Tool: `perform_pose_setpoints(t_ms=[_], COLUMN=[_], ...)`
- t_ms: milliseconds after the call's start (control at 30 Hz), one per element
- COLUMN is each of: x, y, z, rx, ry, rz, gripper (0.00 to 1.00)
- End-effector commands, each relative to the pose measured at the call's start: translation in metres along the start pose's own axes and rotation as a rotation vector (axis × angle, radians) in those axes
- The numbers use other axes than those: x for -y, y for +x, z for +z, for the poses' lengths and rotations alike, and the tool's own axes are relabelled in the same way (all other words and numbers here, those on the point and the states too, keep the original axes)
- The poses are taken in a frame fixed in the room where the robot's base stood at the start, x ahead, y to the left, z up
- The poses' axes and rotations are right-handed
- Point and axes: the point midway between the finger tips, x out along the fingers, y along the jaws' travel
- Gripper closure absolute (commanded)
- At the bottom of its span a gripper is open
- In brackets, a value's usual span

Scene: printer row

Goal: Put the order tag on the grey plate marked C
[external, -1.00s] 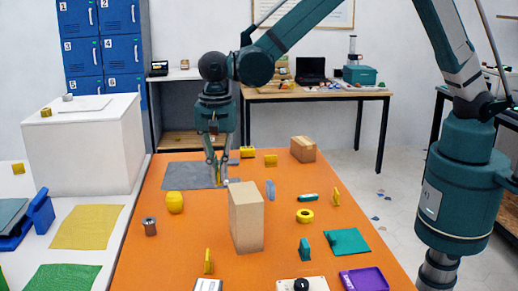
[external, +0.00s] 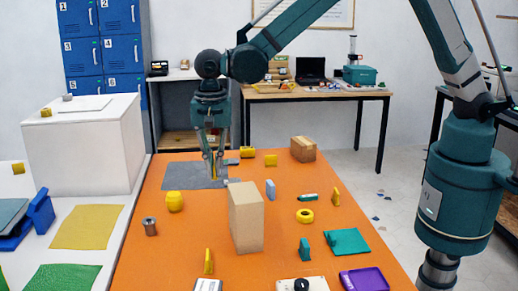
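My gripper (external: 213,174) points down over the right part of a flat dark grey plate (external: 178,174) at the far left of the orange table. Its fingers are close around a narrow upright yellow piece (external: 213,170), which looks like a tag. I cannot tell whether its lower edge touches the plate. No letter C is readable; small pale marks show at the plate's right edge. Similar thin yellow pieces stand at the table's front (external: 208,261) and right (external: 336,196), and I cannot read any marking on them.
A tall cardboard box (external: 246,217) stands mid-table. A yellow barrel-shaped item (external: 174,201) and a spool (external: 150,226) stand on the left. Yellow blocks (external: 270,160) and a small carton (external: 303,148) are at the back. A blue piece (external: 270,189) stands behind the tall box.

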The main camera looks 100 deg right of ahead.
Motion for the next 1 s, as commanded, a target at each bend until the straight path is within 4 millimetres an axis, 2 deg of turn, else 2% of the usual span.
perform_pose_setpoints(t_ms=[267,400,600,800,1000], x=[0.032,0.047,0.061,0.069,0.071], y=[-0.001,-0.003,-0.004,-0.005,-0.005], z=[-0.074,-0.119,-0.176,-0.212,-0.224], rx=[0.0,0.0,0.0,0.0,0.0], ry=[-0.029,-0.05,-0.077,-0.096,-0.103], rz=[0.0,0.0,0.001,0.001,0.001], gripper=[1.0,1.0,1.0,1.0,1.0])
